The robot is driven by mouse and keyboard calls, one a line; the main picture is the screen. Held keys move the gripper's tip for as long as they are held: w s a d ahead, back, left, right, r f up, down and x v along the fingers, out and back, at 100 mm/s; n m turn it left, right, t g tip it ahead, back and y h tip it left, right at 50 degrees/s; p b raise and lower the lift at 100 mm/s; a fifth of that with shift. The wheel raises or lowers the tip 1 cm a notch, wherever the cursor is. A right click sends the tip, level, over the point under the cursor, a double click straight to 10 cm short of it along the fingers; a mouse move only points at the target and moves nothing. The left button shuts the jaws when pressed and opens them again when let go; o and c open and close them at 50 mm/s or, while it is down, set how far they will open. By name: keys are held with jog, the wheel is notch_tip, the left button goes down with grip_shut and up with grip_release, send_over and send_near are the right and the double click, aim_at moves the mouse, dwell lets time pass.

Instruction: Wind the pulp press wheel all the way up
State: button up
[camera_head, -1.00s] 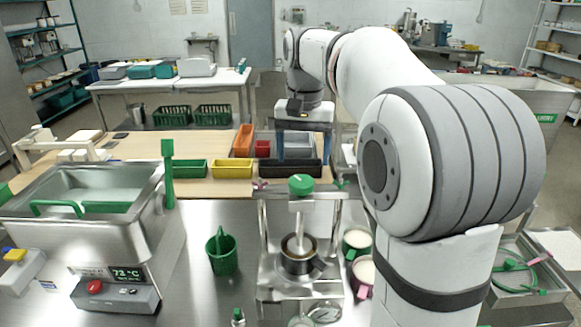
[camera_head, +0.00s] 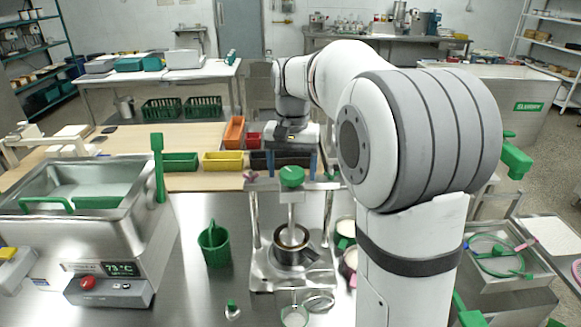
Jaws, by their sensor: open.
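The press (camera_head: 258,262) stands on the steel bench in the middle, a metal frame with two posts. Its round green wheel (camera_head: 292,177) tops an upright spindle. Below the spindle is a dark metal pot (camera_head: 306,256), with the spindle's lower end inside it. My gripper (camera_head: 292,164) is open and empty, pointing down, with its blue fingers apart left and right of the wheel in the picture. Its tips are at about the wheel's upper edge in view. I cannot tell whether they touch the wheel or are still behind it.
Pink (camera_head: 251,176) and green clips sit near the post tops. A green basket (camera_head: 214,246) stands left of the press, and a steel bath (camera_head: 125,230) further left. Cups (camera_head: 346,230) stand close on the right, partly behind my arm. Yellow (camera_head: 223,161) and green bins lie behind.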

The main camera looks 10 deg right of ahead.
jog(key=shift+c, duration=0.3)
jog(key=c, duration=0.9)
